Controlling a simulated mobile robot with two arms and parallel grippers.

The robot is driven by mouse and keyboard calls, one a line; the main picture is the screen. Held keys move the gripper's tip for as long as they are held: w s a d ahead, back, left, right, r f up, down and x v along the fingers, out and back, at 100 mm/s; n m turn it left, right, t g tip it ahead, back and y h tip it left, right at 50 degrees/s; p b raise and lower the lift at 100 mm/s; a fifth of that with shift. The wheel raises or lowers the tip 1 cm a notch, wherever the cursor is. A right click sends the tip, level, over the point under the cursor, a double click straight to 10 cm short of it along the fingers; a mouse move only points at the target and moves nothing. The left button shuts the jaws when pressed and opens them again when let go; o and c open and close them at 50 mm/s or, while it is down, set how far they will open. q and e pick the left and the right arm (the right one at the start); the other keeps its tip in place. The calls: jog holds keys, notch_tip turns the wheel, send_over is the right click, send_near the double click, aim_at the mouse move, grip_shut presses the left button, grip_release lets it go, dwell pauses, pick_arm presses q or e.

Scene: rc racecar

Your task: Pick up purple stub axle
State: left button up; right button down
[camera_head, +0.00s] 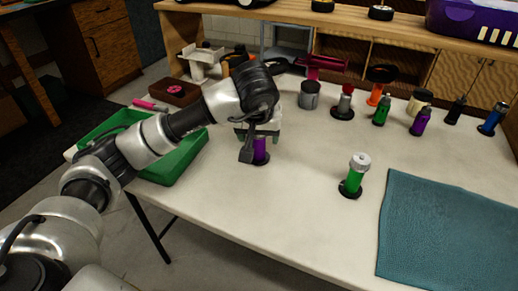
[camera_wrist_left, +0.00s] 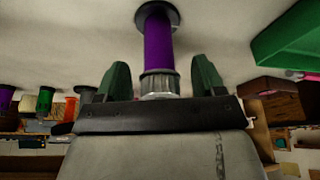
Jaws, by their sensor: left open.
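A purple stub axle (camera_head: 261,149) stands upright on its dark round base on the table, under my left gripper. In the left wrist view the purple axle (camera_wrist_left: 158,42) has a grey ribbed collar and shows between the two green fingers. My left gripper (camera_wrist_left: 160,78) is open, with a finger on either side of the axle's collar end and visible gaps to it. In the head view my left gripper (camera_head: 258,138) partly hides the axle's top. My right gripper is not in view.
A green tray (camera_head: 180,165) lies left of the axle. A green axle (camera_head: 352,178) stands to the right, near a teal mat (camera_head: 445,235). Another purple piece (camera_head: 420,122) stands farther back among several coloured parts. The table front between tray and mat is clear.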

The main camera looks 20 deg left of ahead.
pick_arm(q)
jog(key=shift+w+f, duration=0.1)
jog(key=shift+f, duration=0.2)
jog(key=c, duration=1)
jog(key=shift+r, duration=0.1)
jog(key=shift+r, duration=0.1)
